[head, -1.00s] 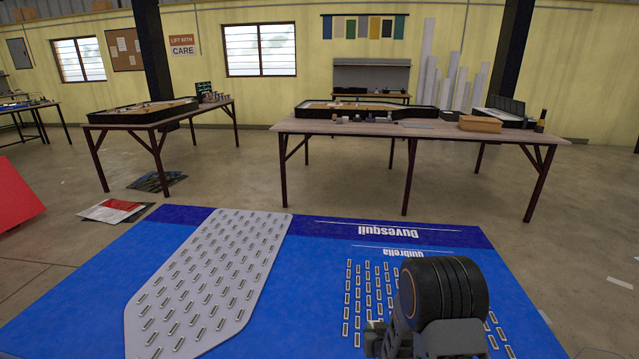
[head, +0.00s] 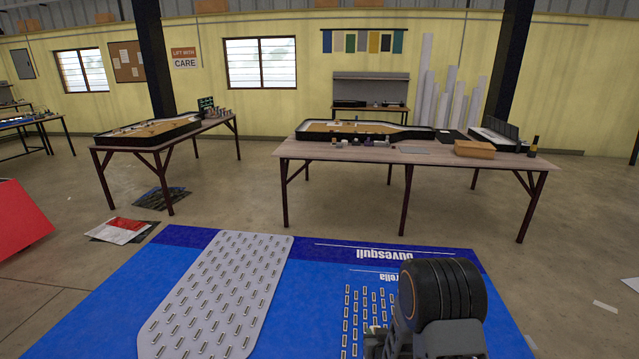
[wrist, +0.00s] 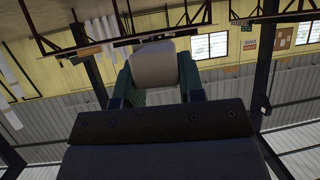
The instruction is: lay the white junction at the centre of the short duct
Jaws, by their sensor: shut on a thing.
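In the wrist view my gripper (wrist: 152,82) is shut on a pale, rounded block, which I take to be the white junction (wrist: 154,62). The block sits between the two dark green fingers, and its lower part is hidden behind the gripper body. In the head view only the dark rounded part of my arm shows at the bottom right. The gripper and the held block cannot be made out there. I cannot pick out the short duct in either view.
A blue printed panel (head: 330,285) lies just ahead, with a grey shape (head: 215,290) carrying several small light strips. Behind it stand a long table (head: 430,153) with a black-edged tray and small items, and another table (head: 140,143) at left. Open floor lies between.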

